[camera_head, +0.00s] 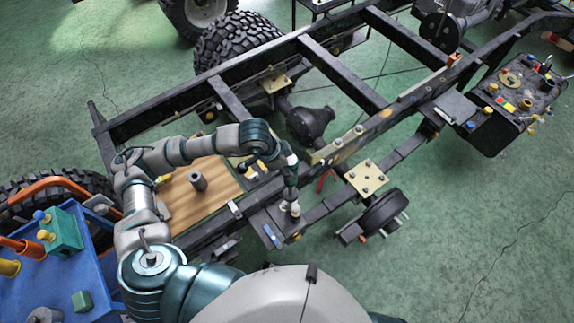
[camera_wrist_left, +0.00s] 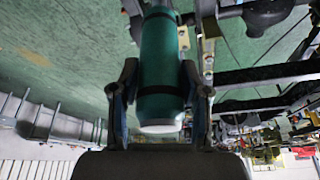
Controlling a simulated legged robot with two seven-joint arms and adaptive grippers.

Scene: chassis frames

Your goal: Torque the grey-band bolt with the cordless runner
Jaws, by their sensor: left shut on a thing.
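My left gripper (camera_head: 288,168) is over the near rail of the chassis frame (camera_head: 330,152). In the left wrist view the left gripper (camera_wrist_left: 160,90) is shut on a teal cylindrical tool body (camera_wrist_left: 162,62) with a pale end, seemingly the cordless runner. In the head view the tool is mostly hidden by the hand; its lower end points down close to pale bolt heads (camera_head: 295,210) on a dark bracket. I cannot tell whether it touches one. Band colours are too small to read, so the grey-band bolt cannot be singled out. My right gripper is not in view.
A cream plate with several bolts (camera_head: 366,178) sits right of the hand. A wooden board (camera_head: 190,212) bears a grey cylinder (camera_head: 198,181). A blue cart (camera_head: 95,268) with a teal box (camera_head: 64,232) stands left. Green floor is clear at lower right.

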